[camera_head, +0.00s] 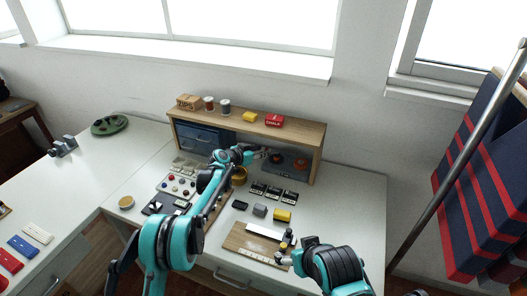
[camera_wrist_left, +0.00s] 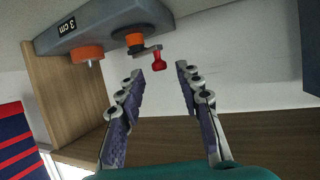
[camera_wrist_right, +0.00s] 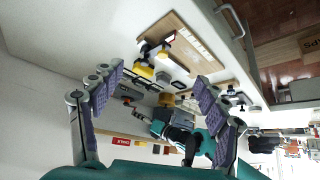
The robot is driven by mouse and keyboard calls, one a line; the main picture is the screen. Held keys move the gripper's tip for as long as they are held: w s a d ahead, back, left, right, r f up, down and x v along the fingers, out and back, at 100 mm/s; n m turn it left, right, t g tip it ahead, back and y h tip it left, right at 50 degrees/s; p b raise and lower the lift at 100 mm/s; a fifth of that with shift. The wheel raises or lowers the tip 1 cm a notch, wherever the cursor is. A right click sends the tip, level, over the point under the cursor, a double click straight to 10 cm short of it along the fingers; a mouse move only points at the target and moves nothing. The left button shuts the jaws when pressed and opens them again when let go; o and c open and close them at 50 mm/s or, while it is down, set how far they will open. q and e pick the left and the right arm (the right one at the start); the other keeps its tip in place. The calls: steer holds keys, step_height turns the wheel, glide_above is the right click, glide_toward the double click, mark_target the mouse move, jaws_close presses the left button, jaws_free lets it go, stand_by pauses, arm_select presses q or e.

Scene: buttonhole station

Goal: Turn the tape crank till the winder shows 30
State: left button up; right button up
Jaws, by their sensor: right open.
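The tape winder (camera_wrist_left: 100,30) is a grey box with two orange reels under the wooden shelf; it also shows in the head view (camera_head: 280,168), partly behind my left gripper. In the left wrist view its black label (camera_wrist_left: 67,27) appears to read "3 cm". Its crank (camera_wrist_left: 150,50) has a short arm and a red knob (camera_wrist_left: 158,61). My left gripper (camera_wrist_left: 160,70) is open, with its fingertips to either side of the knob and no clear contact; it shows in the head view (camera_head: 264,153). My right gripper (camera_wrist_right: 160,76) is open and empty, near the front board.
The shelf (camera_head: 310,134) carries a box, thread spools and a red chalk box (camera_head: 274,120). A wooden board (camera_head: 240,240) with a white strip lies at the front. Small blocks and black cards stand between. Bare white table lies at the right (camera_head: 350,205).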

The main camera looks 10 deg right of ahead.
arm_select(q)
steer(key=v, duration=1)
steer(key=shift+s, duration=0.15)
